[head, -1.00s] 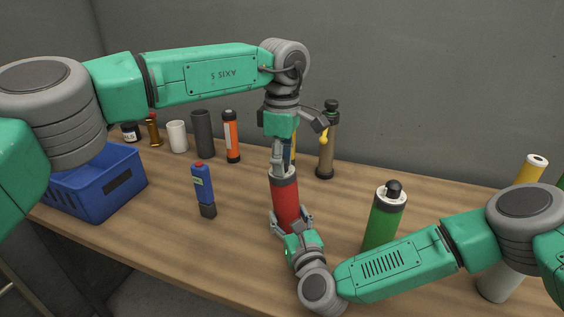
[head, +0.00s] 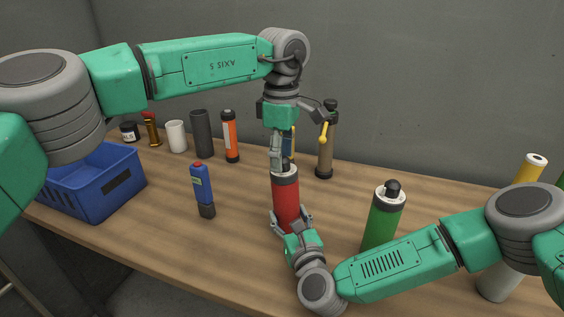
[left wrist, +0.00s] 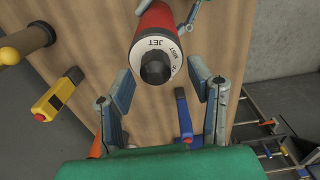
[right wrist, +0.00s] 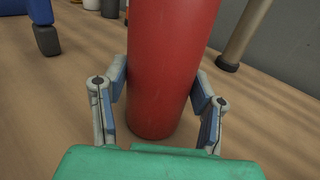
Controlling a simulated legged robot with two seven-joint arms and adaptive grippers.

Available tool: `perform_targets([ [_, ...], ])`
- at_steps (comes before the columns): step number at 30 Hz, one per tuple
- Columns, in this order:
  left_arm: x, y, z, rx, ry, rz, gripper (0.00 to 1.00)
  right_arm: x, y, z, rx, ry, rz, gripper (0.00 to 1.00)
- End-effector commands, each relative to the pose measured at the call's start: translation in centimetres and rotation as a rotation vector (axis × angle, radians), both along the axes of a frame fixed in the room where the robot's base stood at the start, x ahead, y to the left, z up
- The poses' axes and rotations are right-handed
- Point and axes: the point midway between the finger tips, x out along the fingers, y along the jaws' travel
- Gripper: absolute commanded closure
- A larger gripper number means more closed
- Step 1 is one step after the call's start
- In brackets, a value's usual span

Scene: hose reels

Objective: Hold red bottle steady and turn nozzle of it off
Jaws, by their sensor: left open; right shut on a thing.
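The red bottle (head: 286,202) stands upright on the table. Its top shows in the left wrist view as a white ring (left wrist: 139,54) with the words JET and MIST around a black nozzle (left wrist: 155,69). My left gripper (head: 282,163) points down over the bottle top. Its fingers are open, apart on either side of the nozzle (left wrist: 160,84) in the picture, and seem clear of it. My right gripper (head: 291,217) is shut on the lower body of the red bottle, with a finger on each side (right wrist: 160,88). The nozzle's off mark cannot be read.
A green bottle (head: 383,220) stands to the right, close to my right arm. Behind are an orange tube (head: 231,140), a dark cylinder (head: 202,134) and a brown bottle with a yellow handle (head: 325,150).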

Motion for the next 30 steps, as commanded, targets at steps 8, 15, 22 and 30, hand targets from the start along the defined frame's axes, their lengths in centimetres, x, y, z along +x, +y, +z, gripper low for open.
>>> perform_targets([
  [8,0.1,-0.1,6.1,-0.001,-0.002,0.001,0.53,-0.1,0.1,-0.1,-0.001,0.002,0.003,0.86],
  [15,0.2,-0.2,9.4,0.001,0.001,0.001,0.53,-0.1,0.1,-0.1,-0.001,0.002,0.002,0.86],
  [22,0.2,-0.1,10.0,0.002,0.003,-0.001,0.53,0.0,0.1,-0.1,-0.001,0.002,0.002,0.86],
  [30,0.2,-0.1,10.0,0.002,0.003,-0.001,0.53,0.0,0.1,-0.1,-0.001,0.002,0.002,0.41],
])
